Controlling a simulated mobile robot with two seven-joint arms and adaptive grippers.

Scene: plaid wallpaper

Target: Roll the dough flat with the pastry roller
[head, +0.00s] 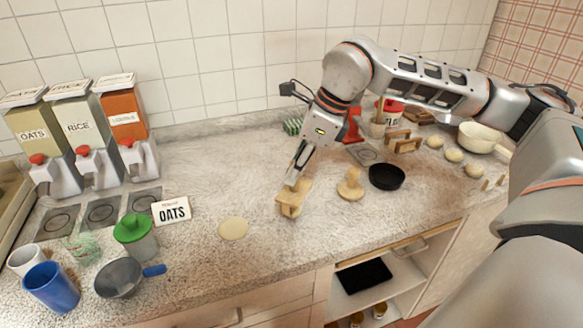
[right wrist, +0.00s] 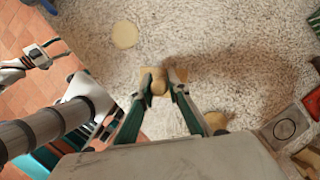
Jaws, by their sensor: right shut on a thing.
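The dough (head: 234,229) is a pale round disc lying on the counter near its front edge. It also shows near the top of the right wrist view (right wrist: 125,34). My right gripper (head: 291,184) is shut on the handle of a light wooden pastry roller (head: 292,201), to the right of the dough and apart from it. In the right wrist view the fingers (right wrist: 161,86) close on the roller's knob-like handle (right wrist: 159,83). Whether the roller touches the counter is unclear. What looks like my left gripper (right wrist: 48,52) shows small at the left of the right wrist view; its fingers are unclear.
A second wooden tool (head: 350,188) and a black pan (head: 386,177) stand right of the roller. Counter around the dough is clear.

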